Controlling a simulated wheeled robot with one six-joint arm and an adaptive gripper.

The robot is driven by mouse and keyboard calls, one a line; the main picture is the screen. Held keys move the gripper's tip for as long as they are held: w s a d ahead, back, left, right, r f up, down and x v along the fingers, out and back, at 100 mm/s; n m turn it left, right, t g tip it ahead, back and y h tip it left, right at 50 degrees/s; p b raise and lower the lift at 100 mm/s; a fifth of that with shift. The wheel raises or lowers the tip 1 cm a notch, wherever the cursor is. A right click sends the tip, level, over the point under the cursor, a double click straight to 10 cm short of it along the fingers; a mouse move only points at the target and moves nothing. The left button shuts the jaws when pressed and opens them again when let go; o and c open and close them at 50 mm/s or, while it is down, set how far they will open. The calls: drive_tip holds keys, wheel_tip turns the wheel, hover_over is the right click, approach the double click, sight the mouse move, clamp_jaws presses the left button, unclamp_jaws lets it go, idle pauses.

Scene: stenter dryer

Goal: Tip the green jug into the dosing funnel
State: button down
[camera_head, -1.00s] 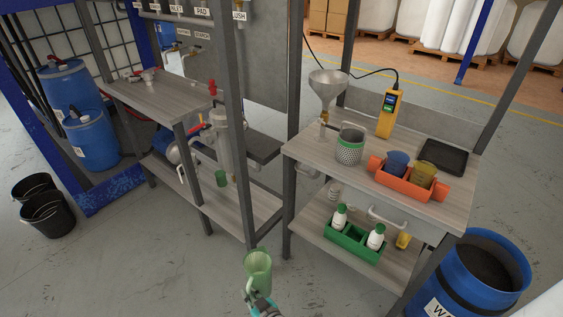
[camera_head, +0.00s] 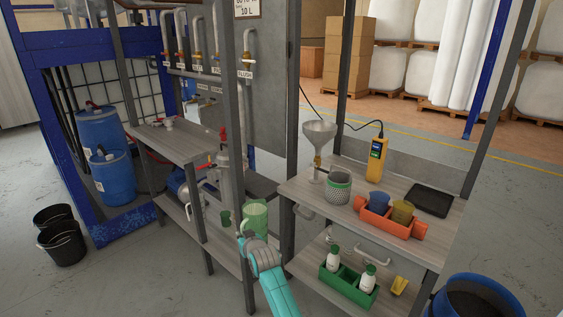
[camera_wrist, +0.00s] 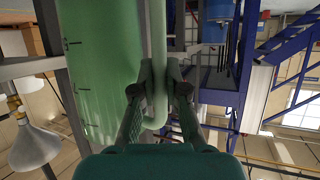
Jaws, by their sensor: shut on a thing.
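The green jug (camera_head: 255,216) is a pale green, see-through jug, held upright in front of the left shelf in the head view. My gripper (camera_head: 247,240) is shut on its handle. In the wrist view the jug's graduated wall (camera_wrist: 95,70) fills the left side, and my two fingers (camera_wrist: 158,100) close around the handle. The dosing funnel (camera_head: 319,132) is a grey metal cone on a stand at the back left of the right bench. It stands to the right of the jug, apart from it, and also shows in the wrist view (camera_wrist: 35,145). The jug's contents cannot be made out.
A metal mesh cup (camera_head: 338,190), a yellow meter (camera_head: 377,160), an orange caddy (camera_head: 388,222) with blue and yellow cups and a black tray (camera_head: 428,200) are on the right bench. A dark upright post (camera_head: 292,110) stands between the benches. A green caddy (camera_head: 346,288) sits below.

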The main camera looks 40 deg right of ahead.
drive_tip(key=w+d+r+m+g+h, duration=0.1)
drive_tip(key=w+d+r+m+h, duration=0.1)
drive_tip(key=d+r, duration=1.9)
wheel_tip(320, 180, up, 3)
drive_tip(key=shift+w+d+f+h, duration=0.1)
drive_tip(key=shift+w+d+h, duration=0.2)
drive_tip(key=shift+w, duration=0.25)
